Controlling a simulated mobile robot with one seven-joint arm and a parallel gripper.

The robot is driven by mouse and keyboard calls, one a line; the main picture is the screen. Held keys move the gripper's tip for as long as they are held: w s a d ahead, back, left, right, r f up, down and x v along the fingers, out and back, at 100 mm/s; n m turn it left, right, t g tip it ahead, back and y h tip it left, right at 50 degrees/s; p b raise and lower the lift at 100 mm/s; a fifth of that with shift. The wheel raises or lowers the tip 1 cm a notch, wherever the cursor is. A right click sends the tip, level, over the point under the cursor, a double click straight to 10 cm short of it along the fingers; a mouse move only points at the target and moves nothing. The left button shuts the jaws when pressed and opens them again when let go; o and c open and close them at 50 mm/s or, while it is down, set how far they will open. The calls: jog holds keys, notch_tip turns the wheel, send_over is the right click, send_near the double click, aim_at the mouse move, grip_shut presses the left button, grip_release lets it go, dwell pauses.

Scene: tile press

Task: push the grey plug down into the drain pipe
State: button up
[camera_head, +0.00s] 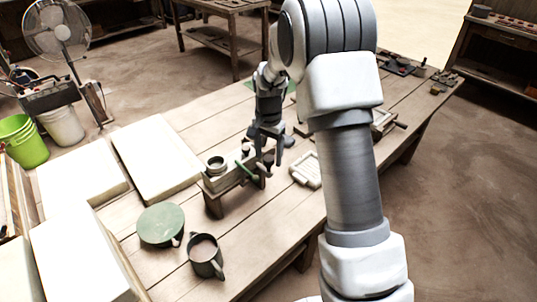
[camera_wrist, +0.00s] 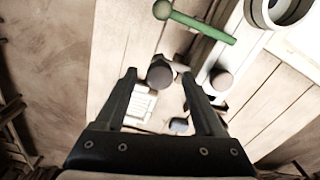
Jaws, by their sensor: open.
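The wrist view shows the lever (camera_wrist: 205,27) and the fitting (camera_wrist: 280,10) at the top. My gripper (camera_head: 268,158) is open, pointing down at the right end of the stand. In the wrist view a dark grey round piece (camera_wrist: 160,74) shows between my fingertips (camera_wrist: 158,76), and another grey round piece (camera_wrist: 221,80) lies right of them. I cannot tell which is the plug, or whether my fingers touch either. The drain pipe is not clearly distinguishable.
A green round lidded thing (camera_head: 161,225) and a dark mug (camera_head: 206,257) stand at the front. Pale slabs (camera_head: 155,158) lie on the left. A white moulded tray (camera_head: 307,170) lies right of the stand. Bare planks (camera_head: 262,222) lie in front of it.

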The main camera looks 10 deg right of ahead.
grip_shut()
dwell(0.4)
dwell(1.1)
